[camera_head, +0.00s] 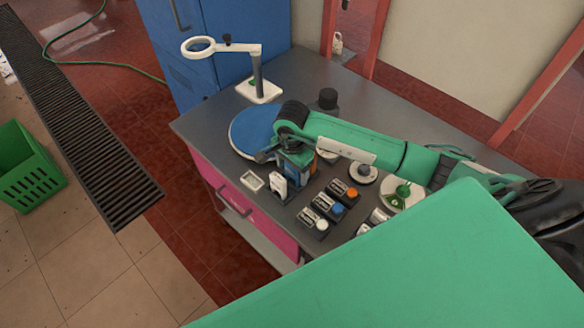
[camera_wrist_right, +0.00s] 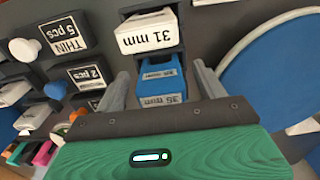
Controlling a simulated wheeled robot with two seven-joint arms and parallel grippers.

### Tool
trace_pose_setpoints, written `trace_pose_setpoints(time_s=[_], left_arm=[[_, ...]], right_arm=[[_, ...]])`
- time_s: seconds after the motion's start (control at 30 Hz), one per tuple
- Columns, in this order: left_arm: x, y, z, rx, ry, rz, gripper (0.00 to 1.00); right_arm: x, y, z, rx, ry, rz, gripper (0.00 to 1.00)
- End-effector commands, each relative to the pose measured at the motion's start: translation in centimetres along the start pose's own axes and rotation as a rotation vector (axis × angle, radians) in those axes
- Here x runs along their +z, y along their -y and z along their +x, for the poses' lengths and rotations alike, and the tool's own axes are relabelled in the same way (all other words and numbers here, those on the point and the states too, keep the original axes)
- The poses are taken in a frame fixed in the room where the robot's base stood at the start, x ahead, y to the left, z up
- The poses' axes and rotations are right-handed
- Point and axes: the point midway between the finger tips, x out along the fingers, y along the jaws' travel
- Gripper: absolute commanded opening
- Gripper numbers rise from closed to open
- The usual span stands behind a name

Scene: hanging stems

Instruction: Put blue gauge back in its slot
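The blue gauge (camera_wrist_right: 163,72) shows in the right wrist view, its lower label reading 35 mm. It sits in a dark holder, beside a white gauge (camera_wrist_right: 148,32) marked 31 mm. How deep it sits in the holder I cannot tell. My right gripper (camera_wrist_right: 160,82) is open, with one finger on each side of the blue gauge and dark gaps between. In the head view my right gripper (camera_head: 286,172) points down over the worktop; the blue gauge is not clearly visible there. My left gripper is not in view.
A round blue disc (camera_head: 250,130) lies close to my right gripper. Small labelled boxes with knobs (camera_head: 328,206) stand on the grey worktop (camera_head: 200,128). A white magnifier stand (camera_head: 258,88) is at the back left. A green panel covers the front of the head view.

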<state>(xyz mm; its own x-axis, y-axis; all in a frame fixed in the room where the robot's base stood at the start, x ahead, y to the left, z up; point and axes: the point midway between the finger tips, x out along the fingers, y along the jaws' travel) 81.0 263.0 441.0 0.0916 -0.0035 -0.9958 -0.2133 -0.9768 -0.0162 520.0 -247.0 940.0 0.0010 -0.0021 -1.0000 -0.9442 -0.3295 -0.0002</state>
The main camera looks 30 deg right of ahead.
Motion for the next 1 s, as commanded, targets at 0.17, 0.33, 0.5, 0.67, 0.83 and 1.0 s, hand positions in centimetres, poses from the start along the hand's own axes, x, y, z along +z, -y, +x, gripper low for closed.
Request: trace_pose_setpoints(time_s=[0.17, 0.33, 0.5, 0.67, 0.83, 1.0], left_arm=[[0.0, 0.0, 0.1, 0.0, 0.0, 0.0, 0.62], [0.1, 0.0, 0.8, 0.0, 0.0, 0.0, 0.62], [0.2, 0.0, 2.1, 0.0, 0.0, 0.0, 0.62], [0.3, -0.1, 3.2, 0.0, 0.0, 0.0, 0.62], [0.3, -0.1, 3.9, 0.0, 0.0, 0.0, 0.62], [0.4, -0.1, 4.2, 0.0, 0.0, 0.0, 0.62]], right_arm=[[0.0, 0.0, -0.1, 0.0, 0.0, 0.0, 0.72], [-0.1, 0.1, -1.6, -0.004, -0.002, -0.001, 0.72], [-0.1, 0.1, -5.2, -0.007, -0.002, -0.002, 0.72], [0.0, 0.1, -8.7, -0.006, -0.003, -0.003, 0.72], [0.0, 0.1, -11.6, -0.004, -0.001, -0.001, 0.72], [0.0, 0.0, -13.2, -0.002, -0.001, 0.0, 0.72]])
